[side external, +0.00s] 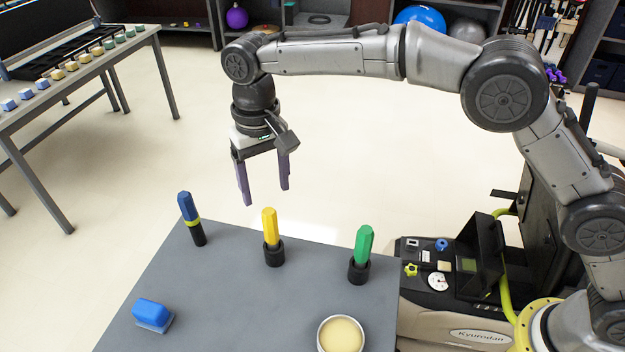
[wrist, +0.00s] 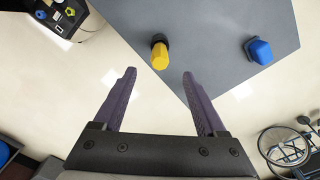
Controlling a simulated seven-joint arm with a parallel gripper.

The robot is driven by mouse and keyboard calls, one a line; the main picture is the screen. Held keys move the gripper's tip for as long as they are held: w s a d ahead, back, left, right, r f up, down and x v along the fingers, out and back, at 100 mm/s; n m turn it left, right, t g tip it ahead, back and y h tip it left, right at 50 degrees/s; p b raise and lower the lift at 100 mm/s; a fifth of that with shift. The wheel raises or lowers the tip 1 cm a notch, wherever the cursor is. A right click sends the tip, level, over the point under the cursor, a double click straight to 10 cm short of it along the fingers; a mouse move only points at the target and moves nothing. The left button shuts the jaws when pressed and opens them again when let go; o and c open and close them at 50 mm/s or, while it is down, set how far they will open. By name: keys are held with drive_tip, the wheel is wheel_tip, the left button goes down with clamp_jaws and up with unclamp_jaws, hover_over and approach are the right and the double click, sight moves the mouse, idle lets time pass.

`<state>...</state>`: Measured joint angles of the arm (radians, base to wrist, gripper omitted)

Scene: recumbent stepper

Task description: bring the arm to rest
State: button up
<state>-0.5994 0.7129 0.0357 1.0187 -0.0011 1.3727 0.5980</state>
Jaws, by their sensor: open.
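My gripper (side external: 266,190) hangs in the air with its two purple fingers pointing down, apart and empty. In the side view it appears above and behind the grey table (side external: 220,300). The fingers also show in the wrist view (wrist: 159,75), with a gap between them. A yellow peg (side external: 269,222) stands upright in a black holder, apart from my fingers; it also shows in the wrist view (wrist: 160,58). A blue peg (side external: 187,206) with a yellow band stands at the left. A green peg (side external: 363,245) stands in a black holder at the right.
A blue block (side external: 150,314) and a round cream-topped dish (side external: 341,334) are on the table's near part. A machine console (side external: 450,262) stands right of the table. A side table (side external: 75,70) with small blocks is at upper left. Open floor lies behind.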

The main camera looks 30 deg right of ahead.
drive_tip(key=shift+w+d, duration=0.1)
drive_tip(key=d+r+m+t, duration=0.2)
drive_tip(key=d+r, duration=0.7)
drive_tip(key=r, duration=0.2)
drive_tip(key=s+d+r+t+y, duration=0.1)
drive_tip(key=s+d+r, duration=0.7)
drive_tip(key=d, duration=0.4)
drive_tip(key=s+d+f+t, duration=0.1)
drive_tip(key=s+d, duration=0.3)
drive_tip(key=s, duration=0.3)
drive_tip(key=s+d+f+t, duration=0.1)
drive_tip(key=s+d, duration=0.4)
drive_tip(key=s, duration=0.2)
drive_tip(key=s+d+f+n+h, duration=0.1)
drive_tip(key=s+f+n, duration=0.1)
drive_tip(key=s+f, duration=0.6)
wheel_tip(320, 180, down, 2)
drive_tip(key=shift+d+f+t, duration=0.15)
drive_tip(key=shift+f+t, duration=0.1)
drive_tip(key=shift+t, duration=0.05)
